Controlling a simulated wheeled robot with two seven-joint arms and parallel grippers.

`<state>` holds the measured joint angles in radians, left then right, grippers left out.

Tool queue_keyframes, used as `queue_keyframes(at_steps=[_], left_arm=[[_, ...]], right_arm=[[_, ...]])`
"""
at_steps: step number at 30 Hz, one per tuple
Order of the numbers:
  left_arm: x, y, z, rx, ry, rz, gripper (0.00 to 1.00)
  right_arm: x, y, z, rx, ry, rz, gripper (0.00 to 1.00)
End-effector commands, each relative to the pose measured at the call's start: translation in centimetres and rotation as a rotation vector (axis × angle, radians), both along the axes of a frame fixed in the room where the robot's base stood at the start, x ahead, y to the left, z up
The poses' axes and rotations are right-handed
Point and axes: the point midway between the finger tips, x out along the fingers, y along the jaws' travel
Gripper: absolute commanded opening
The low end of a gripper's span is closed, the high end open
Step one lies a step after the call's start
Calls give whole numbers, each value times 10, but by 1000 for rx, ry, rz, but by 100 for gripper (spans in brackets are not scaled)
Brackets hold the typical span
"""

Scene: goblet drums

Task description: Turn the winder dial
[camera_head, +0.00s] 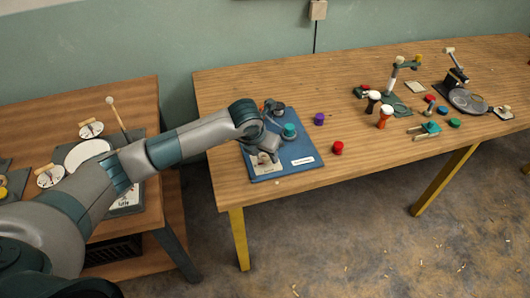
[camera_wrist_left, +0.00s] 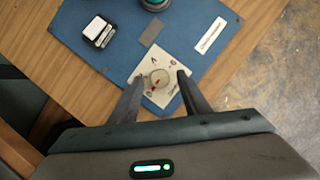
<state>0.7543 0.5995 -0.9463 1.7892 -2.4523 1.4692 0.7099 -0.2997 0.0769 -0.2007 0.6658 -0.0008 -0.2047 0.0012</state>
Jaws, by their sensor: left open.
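The winder dial (camera_wrist_left: 159,79) is a round cream knob with a red mark, on a white square plate (camera_wrist_left: 149,65) with small dark and red markings. The plate lies on a blue board (camera_wrist_left: 205,20) on the wooden table. In the head view the dial (camera_head: 263,157) shows at the board's front left, partly hidden by my left gripper (camera_head: 266,149). In the left wrist view my left gripper (camera_wrist_left: 160,80) is open, with one dark finger on each side of the dial. I cannot tell whether the fingers touch it. My right gripper is not in view.
The blue board also bears a teal knob (camera_head: 290,130) and a white label (camera_head: 302,161). A purple piece (camera_head: 319,119) and a red piece (camera_head: 337,148) stand to its right. Small drums and tools are farther right. A lower table (camera_head: 140,95) with dials stands left.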

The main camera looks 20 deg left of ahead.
Motion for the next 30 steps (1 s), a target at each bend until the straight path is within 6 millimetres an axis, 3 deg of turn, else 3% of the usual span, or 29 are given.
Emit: queue_keyframes(at_steps=[5, 14, 19, 30], left_arm=[[3, -1, -9, -1, 1, 0, 43], [3, -1, -10, 1, 1, -1, 43], [3, -1, -10, 1, 1, -1, 2], [4, 0, -10, 1, -1, -22, 2]], right_arm=[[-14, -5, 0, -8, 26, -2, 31], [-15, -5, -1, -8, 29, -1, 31], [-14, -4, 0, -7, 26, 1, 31], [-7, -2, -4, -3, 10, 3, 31]])
